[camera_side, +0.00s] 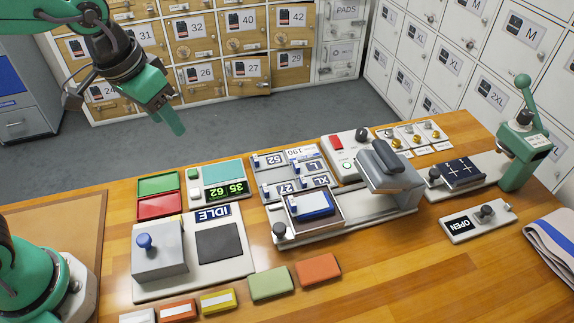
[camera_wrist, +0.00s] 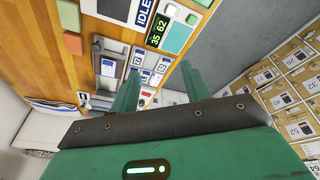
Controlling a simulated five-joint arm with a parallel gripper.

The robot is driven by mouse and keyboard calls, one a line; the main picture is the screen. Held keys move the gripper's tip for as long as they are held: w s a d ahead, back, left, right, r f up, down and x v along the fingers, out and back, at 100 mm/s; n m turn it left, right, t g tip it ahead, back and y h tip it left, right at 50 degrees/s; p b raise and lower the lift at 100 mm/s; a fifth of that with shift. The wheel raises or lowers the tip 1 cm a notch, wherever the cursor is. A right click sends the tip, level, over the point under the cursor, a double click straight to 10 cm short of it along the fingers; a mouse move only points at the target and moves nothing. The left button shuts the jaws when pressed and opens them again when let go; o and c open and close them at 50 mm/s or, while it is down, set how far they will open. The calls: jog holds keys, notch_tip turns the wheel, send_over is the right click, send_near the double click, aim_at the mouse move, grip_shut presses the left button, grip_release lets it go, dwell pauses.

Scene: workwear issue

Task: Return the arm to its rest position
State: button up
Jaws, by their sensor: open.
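My green gripper (camera_side: 178,128) is raised in the upper left of the side view, beyond the table's back edge, and it points down. In the wrist view its two fingers (camera_wrist: 162,85) are apart with nothing between them but the workbench far below. The wooden workbench (camera_side: 345,285) fills the lower part of the side view. My gripper touches nothing on it. No marker of a rest position shows in either view.
On the bench stand an IDLE station with a blue knob (camera_side: 145,242), a grey press (camera_side: 385,172), a green lever device (camera_side: 523,150) and several coloured pads (camera_side: 269,283). Lockers (camera_side: 245,60) stand behind, across open grey floor (camera_side: 280,118). A folded cloth (camera_side: 552,245) lies at right.

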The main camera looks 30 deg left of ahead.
jog(key=s+a+n+t+y, duration=0.1)
jog(key=s+a+n+t, duration=0.1)
jog(key=s+a, duration=0.7)
jog(key=shift+a+r+t, duration=0.3)
jog(key=shift+a+r, duration=0.05)
jog(key=shift+a, duration=0.5)
